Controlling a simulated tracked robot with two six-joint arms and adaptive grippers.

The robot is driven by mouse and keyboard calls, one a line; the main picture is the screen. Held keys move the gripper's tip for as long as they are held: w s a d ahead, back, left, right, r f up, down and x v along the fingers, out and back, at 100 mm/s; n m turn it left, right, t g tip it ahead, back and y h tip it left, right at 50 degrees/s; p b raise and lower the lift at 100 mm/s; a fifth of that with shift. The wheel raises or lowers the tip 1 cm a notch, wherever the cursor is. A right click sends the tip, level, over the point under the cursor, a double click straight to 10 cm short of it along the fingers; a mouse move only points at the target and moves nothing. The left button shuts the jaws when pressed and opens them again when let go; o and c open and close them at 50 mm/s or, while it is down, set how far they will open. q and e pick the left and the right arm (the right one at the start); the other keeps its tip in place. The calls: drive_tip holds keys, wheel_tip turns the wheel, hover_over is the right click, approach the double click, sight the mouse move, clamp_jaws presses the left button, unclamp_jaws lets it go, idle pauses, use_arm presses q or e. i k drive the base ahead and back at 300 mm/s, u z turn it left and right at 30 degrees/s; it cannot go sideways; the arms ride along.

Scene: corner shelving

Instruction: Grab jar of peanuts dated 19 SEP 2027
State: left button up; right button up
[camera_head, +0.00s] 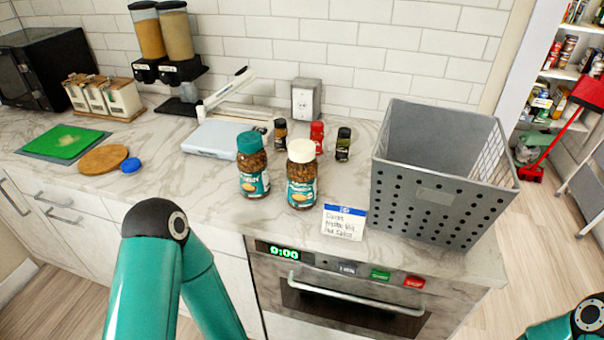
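Two jars of peanuts stand upright on the marble counter (190,210). One jar (253,170) has a teal lid and a teal label. The other jar (301,178) has a white lid and a teal label, and stands just to its right. I cannot read a date on either jar. Neither gripper is in view.
A grey perforated basket (432,205) stands to the right of the jars. A handwritten note card (343,222) is at the front edge. Small spice bottles (317,136) and a white scale (222,138) are behind. An oven (340,300) is below.

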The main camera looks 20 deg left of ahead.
sight(301, 165)
drive_tip(key=z, duration=0.75)
drive_tip(key=i, duration=0.15)
drive_tip(key=u, duration=3)
drive_tip(key=k, duration=1)
drive_tip(key=z, duration=0.5)
drive_tip(key=i, duration=0.35)
drive_tip(key=z, duration=0.1)
